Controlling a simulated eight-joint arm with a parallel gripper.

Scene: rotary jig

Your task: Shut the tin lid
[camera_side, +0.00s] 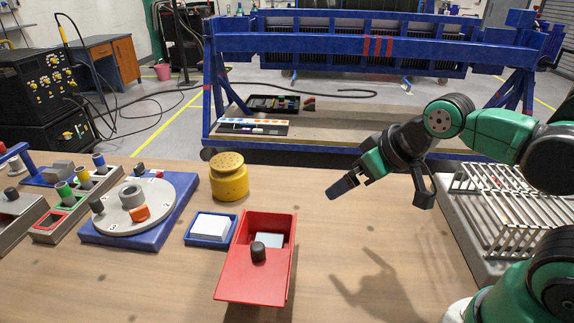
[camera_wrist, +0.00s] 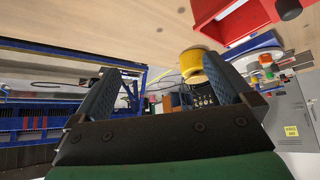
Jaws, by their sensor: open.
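The red tin (camera_side: 293,238) stands on the table at the front middle. Its flat red lid (camera_side: 245,283) is slid toward the front, so the back part of the tin is open and something pale shows inside. A dark knob (camera_side: 258,252) stands on the lid. My gripper (camera_side: 342,188) is in the air to the right of and behind the tin, apart from it. In the wrist view my gripper (camera_wrist: 163,70) has its fingers spread with nothing between them. The tin (camera_wrist: 235,22) and knob (camera_wrist: 288,9) show there at the upper right.
A blue tray with white cards (camera_side: 210,227) sits just left of the tin. A yellow canister (camera_side: 229,177) stands behind it. A rotary jig (camera_side: 135,215) and colored blocks are further left. A wire rack (camera_side: 510,205) is at the right. The table right of the tin is clear.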

